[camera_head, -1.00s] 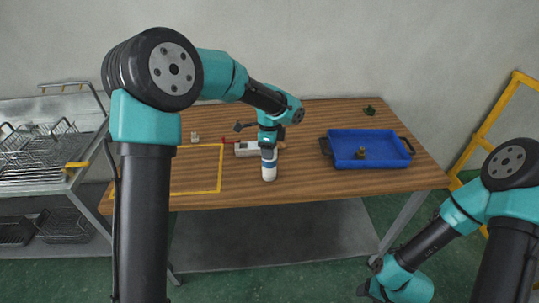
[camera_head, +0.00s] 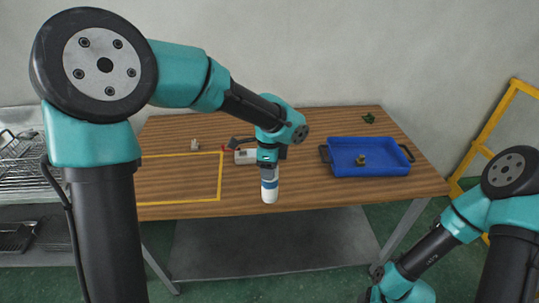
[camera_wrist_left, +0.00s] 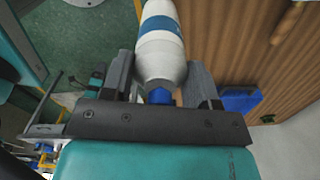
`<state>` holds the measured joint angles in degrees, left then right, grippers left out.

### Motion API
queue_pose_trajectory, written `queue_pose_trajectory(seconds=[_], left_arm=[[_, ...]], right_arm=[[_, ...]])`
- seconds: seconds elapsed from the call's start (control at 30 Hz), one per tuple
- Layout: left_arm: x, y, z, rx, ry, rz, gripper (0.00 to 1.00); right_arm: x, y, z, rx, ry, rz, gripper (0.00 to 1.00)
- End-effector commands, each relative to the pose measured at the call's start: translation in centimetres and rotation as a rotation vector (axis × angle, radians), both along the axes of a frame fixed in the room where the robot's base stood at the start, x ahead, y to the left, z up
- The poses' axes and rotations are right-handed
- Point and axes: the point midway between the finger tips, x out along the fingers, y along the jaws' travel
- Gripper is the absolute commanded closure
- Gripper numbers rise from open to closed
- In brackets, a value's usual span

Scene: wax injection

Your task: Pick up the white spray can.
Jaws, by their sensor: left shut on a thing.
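The white spray can (camera_head: 269,188), with a blue band, hangs upright below my left gripper (camera_head: 268,167) near the table's front edge in the head view. In the left wrist view, the white can (camera_wrist_left: 161,50) sits between the two fingers of my left gripper (camera_wrist_left: 160,85), which is shut on it. A blue part shows at the can's near end, and its far end is cut off by the frame. My right gripper (camera_head: 378,292) is low at the bottom edge of the head view, partly cut off, away from the table; its fingers are unclear.
A blue tray (camera_head: 338,171) holding a small brown item (camera_head: 361,160) stands on the right of the wooden table (camera_head: 310,190). A pale device (camera_head: 246,156) lies behind the gripper. A yellow outline (camera_head: 220,180) marks the left. A wire rack (camera_head: 20,165) stands further left.

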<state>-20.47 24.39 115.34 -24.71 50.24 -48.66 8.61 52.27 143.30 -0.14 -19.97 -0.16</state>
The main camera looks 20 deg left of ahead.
Motion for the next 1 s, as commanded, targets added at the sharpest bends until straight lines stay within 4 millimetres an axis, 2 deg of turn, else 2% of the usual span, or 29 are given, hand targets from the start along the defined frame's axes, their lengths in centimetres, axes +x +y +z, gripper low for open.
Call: queue_pose_trajectory(seconds=[0.03, 0.1, 0.33, 0.5, 1.0], left_arm=[[-1.3, -0.3, 0.2, 0.0, 0.0, -0.003, 0.88], [-2.7, -0.8, 0.4, 0.0, -0.001, -0.003, 0.88], [-5.6, -1.6, 0.6, 0.0, 0.0, -0.001, 0.88], [-6.1, -1.7, 0.6, 0.0, 0.0, 0.001, 0.88], [-6.1, -1.7, 0.6, 0.0, 0.0, 0.001, 0.88]], right_arm=[[0.0, 0.0, 0.0, 0.0, 0.0, 0.0, 0.43], [0.0, 0.0, 0.0, 0.0, 0.0, 0.0, 0.43], [0.0, 0.0, 0.0, 0.0, 0.0, 0.0, 0.43], [0.0, 0.0, 0.0, 0.0, 0.0, 0.0, 0.43], [0.0, 0.0, 0.0, 0.0, 0.0, 0.0, 0.43]])
